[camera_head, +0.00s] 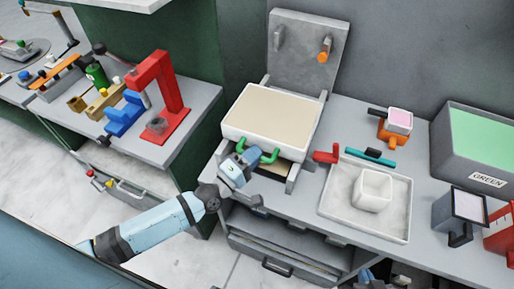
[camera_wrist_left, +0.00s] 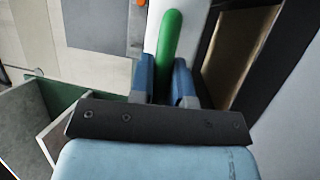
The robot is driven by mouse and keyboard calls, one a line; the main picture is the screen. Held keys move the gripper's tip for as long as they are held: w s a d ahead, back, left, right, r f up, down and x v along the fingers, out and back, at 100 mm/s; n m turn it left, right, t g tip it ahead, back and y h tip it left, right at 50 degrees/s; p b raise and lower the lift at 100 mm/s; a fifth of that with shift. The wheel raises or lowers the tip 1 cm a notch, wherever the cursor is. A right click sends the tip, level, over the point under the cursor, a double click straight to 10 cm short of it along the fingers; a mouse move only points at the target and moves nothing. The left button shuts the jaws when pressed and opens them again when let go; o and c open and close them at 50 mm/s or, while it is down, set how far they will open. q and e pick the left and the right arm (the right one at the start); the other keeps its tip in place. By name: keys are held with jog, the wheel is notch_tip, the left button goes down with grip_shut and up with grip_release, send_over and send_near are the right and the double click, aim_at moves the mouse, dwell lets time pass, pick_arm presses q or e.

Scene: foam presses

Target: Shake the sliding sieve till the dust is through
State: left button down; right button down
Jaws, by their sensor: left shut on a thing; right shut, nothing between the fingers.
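The sliding sieve (camera_head: 268,112) is a white-rimmed box with a flat beige surface inside, sitting on a grey frame with side rails. A green handle (camera_head: 269,156) is on its front. My left gripper (camera_head: 247,160) is shut on this handle; the left wrist view shows the green bar (camera_wrist_left: 170,35) between the blue fingers (camera_wrist_left: 163,82). Whether dust is passing through cannot be told. Part of my right gripper (camera_head: 368,277) shows at the bottom edge, shut and empty, away from the sieve.
A pale tray (camera_head: 336,221) with a white square cup (camera_head: 372,188) lies right of the frame. A red piece (camera_head: 326,155) and a teal bar (camera_head: 371,156) lie behind it. A bin marked GREEN (camera_head: 447,140) stands at right. A red press (camera_head: 168,98) stands on the left bench.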

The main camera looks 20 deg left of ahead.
pick_arm(q)
jog(key=c, duration=1.1)
grip_release()
jog(key=b+v, duration=0.2)
jog(key=v, duration=1.1)
jog(key=shift+s+a+b, duration=0.2)
jog(key=shift+s+b, duration=0.15)
jog(key=shift+f, duration=0.1)
